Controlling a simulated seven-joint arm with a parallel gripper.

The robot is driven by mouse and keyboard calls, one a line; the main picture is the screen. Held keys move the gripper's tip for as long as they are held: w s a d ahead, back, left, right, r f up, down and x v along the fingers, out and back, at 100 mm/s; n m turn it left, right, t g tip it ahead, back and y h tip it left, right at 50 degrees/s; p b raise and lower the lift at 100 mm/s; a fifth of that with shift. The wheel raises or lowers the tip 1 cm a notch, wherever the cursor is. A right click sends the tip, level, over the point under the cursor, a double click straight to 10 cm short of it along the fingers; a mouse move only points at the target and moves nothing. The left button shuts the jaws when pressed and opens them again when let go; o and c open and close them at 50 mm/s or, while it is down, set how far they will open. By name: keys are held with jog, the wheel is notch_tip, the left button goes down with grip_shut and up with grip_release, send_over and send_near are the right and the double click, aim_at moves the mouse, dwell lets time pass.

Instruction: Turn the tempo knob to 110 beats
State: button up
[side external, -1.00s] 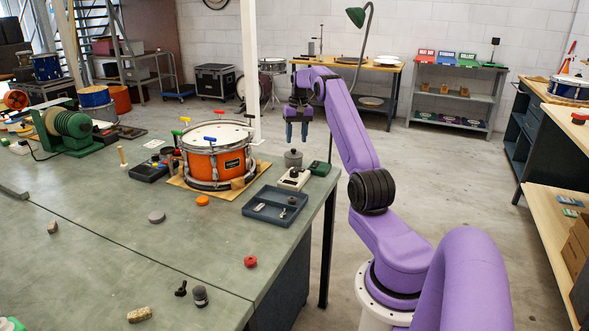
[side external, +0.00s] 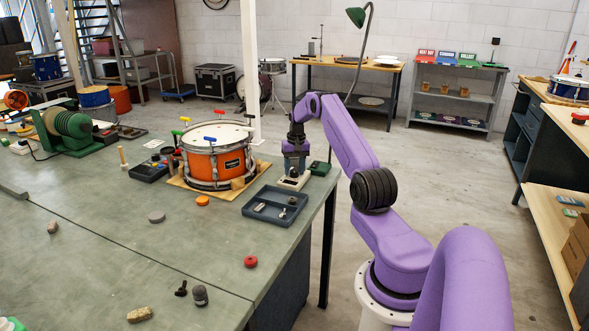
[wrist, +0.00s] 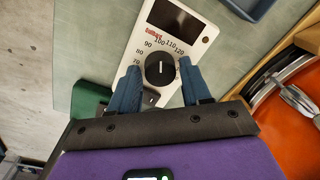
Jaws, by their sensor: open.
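The tempo knob (wrist: 160,70) is a round black dial on a white box (wrist: 190,45) with a dark display window. In the wrist view numbers from about 70 to 120 curve around it, and its white mark points up, roughly toward 100. My gripper (wrist: 161,84) is open, with one blue finger on each side of the knob. Gaps seem to show between fingers and knob; I cannot tell whether they touch. In the side view my gripper (side external: 294,166) is low over the white box (side external: 294,180), largely hiding its knob.
An orange drum (side external: 215,163) stands left of the box on a wooden board. A dark tray (side external: 274,206) lies in front, and a green box (side external: 320,168) sits close on the right. The bench edge is just to the right.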

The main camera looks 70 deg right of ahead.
aim_at(297, 171)
jog(key=shift+c, duration=0.4)
jog(key=c, duration=0.7)
jog(key=shift+m, duration=2.7)
jog(key=o, duration=0.8)
jog(key=r, duration=1.1)
jog(key=s+r, duration=0.1)
jog(key=r, duration=0.5)
jog(key=shift+r, duration=0.25)
